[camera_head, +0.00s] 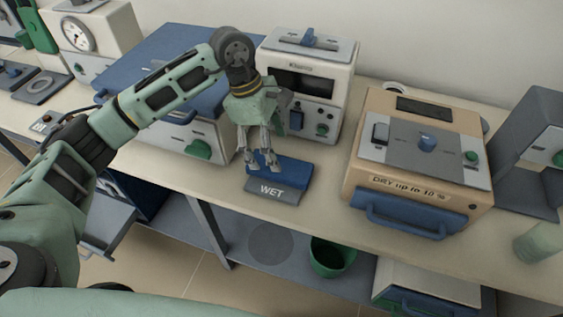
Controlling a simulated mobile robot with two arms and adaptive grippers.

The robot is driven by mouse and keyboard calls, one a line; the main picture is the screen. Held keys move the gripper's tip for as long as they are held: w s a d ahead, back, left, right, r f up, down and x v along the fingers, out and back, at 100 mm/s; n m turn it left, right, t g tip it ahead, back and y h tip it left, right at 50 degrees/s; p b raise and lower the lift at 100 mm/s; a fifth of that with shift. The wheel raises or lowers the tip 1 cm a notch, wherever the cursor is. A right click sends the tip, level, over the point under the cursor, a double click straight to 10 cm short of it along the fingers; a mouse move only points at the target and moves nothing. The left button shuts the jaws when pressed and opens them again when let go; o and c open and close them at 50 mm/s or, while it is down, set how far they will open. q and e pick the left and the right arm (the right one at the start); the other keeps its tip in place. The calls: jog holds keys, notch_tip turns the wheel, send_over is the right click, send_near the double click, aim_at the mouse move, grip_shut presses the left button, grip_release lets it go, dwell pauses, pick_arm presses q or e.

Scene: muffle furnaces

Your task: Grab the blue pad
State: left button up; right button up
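The blue pad (292,178) lies on the tabletop, next to a grey front strip marked "WET" (271,191). My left gripper (261,164) points down over the pad's left part. Its two fingertips are spread apart at or just above the pad. I cannot tell whether they touch it. The fingers hide a little of the pad's left side. My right gripper does not show.
A white furnace (306,82) stands behind the pad, a blue-topped box (180,138) to the left, and a tan "DRY" box (421,160) to the right. The table (322,214) has bare room before the tan box. A green bin (329,262) sits below.

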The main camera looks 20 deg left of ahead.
pick_arm(q)
jog(key=x, duration=0.1)
jog(key=p+x, duration=0.1)
jog(key=x, duration=0.1)
jog(key=shift+s+f, duration=0.2)
jog(key=shift+f, duration=0.1)
jog(key=shift+x, duration=0.95)
jog(key=shift+w, duration=0.15)
jog(key=c, duration=1.1)
jog(key=shift+o, duration=0.2)
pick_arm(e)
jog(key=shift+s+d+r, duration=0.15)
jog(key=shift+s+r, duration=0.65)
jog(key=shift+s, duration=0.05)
pick_arm(q)
jog(key=shift+r, duration=0.1)
